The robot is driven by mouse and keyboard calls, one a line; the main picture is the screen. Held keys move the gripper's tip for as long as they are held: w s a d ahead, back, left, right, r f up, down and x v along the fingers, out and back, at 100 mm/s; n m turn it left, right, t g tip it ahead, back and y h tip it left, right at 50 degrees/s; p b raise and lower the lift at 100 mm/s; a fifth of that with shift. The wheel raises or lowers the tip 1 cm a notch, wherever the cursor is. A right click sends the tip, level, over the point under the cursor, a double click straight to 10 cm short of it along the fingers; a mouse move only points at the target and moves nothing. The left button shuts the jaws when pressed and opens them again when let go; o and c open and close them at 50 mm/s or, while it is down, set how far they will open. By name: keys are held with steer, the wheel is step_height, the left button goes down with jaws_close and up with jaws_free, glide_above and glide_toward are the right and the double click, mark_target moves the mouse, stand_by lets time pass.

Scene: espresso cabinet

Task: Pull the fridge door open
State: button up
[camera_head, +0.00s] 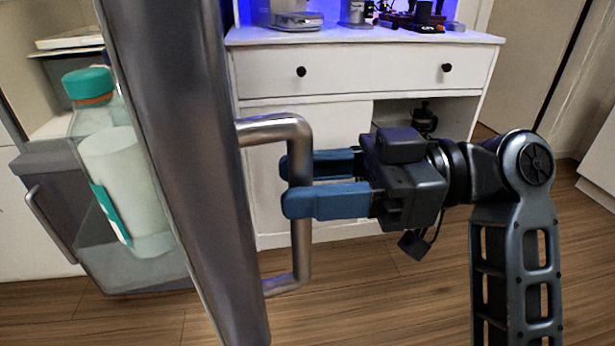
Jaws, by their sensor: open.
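The fridge door (185,130) is a grey metal panel at the left, seen nearly edge-on, and it stands open. Its metal bar handle (302,240) sticks out to the right. My gripper (288,184) is open, with its two blue fingers around the upright part of the handle, one on the far side and one on the near side. The near finger hides part of the bar. I cannot tell whether the fingers touch it.
The door's inner shelf (50,165) holds a bottle (115,185) with a teal cap. A white cabinet (345,75) with a drawer stands behind, with machines on top. Wooden floor (400,290) is clear below my gripper.

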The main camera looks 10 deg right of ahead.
steer(key=d, duration=0.7)
steer(key=shift+s+d+p, duration=0.15)
steer(key=shift+s+p, duration=0.1)
steer(key=shift+p, duration=0.05)
